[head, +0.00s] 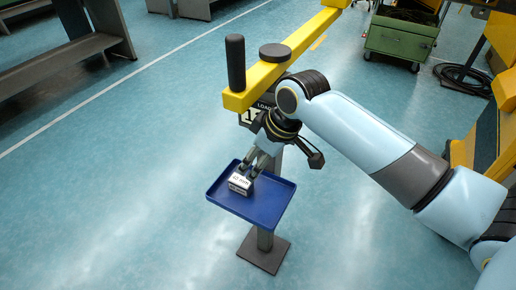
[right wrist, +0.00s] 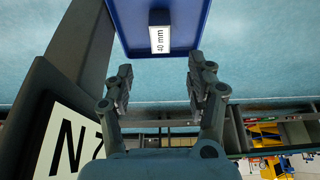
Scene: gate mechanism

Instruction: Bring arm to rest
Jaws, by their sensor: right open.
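My right arm reaches in from the right in the head view. Its gripper (head: 252,168) points down toward a blue tray (head: 276,205), with its fingertips close to a small block (head: 239,183) with a white label. In the right wrist view my right gripper (right wrist: 158,78) is open and empty. A yellow arm (head: 285,62) with an upright black handle (head: 235,62) runs above the tray, behind my wrist. My left gripper is out of view.
The tray stands on a grey post with a square base plate (head: 264,252). A dark sign with large lettering (right wrist: 70,140) is close beside my right gripper. A green cart (head: 400,38) and grey benches (head: 65,60) stand farther back. The floor left of the tray is clear.

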